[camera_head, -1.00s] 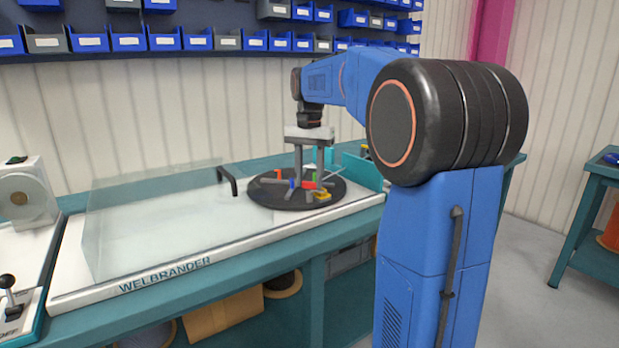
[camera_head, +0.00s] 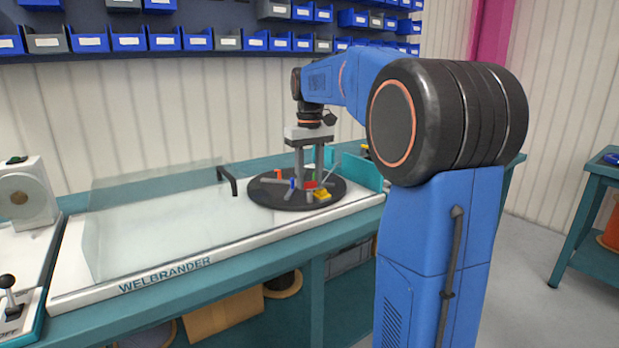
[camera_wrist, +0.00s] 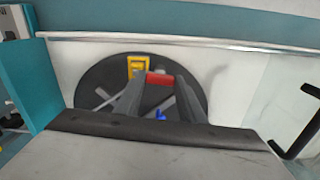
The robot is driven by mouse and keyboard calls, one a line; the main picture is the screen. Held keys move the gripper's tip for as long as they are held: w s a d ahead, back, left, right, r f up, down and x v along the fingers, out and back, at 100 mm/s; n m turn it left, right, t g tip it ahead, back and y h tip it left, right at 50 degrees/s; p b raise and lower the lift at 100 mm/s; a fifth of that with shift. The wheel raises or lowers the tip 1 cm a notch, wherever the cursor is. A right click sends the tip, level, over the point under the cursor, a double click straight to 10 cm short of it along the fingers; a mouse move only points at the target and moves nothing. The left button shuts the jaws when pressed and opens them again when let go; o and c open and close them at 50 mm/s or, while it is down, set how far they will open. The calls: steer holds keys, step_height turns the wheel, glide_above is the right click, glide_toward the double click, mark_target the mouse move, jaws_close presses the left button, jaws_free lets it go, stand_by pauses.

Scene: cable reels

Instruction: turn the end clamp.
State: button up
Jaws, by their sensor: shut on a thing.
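A round black disc (camera_head: 265,197) lies on the white bench top, with grey bars and coloured pieces on it. My gripper (camera_head: 309,180) points straight down over the disc's right part. In the wrist view my gripper (camera_wrist: 158,88) has its two grey fingers closed on a red piece (camera_wrist: 160,79), which appears to be the end clamp. The red also shows between the fingers in the head view (camera_head: 311,184). A yellow piece (camera_wrist: 138,66) sits next to it near the disc's edge. A blue piece (camera_wrist: 160,115) shows near the disc's middle. The fingers hide part of the clamp.
A clear sloped cover (camera_head: 150,215) stands on the bench left of the disc, with a black handle (camera_head: 229,180) near its right end. A teal panel (camera_head: 362,171) stands right of the disc. Bins hang on the back wall. The white top in front is clear.

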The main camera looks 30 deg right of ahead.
mark_target(309, 182)
steer(key=shift+n, duration=0.6)
steer(key=o, duration=1)
steer(key=shift+o, duration=0.2)
step_height(309, 182, up, 17)
steer(key=shift+r, duration=0.2)
steer(key=s+a+f+t, duration=0.1)
steer(key=s+a+f, duration=0.4)
steer(key=s+f, duration=0.5)
steer(key=s+a+f+t, duration=0.2)
steer(key=s+a+f, duration=0.3)
steer(key=s+f, duration=0.5)
steer(key=s+a+f+t, duration=0.1)
steer(key=s+a+f, duration=0.4)
steer(key=s+f, duration=0.5)
step_height(309, 182, down, 4)
steer(key=shift+s+a+f+m+t, duration=0.1)
steer(key=shift+s+a+m+t, duration=0.05)
steer(key=shift+a+m+t, duration=0.2)
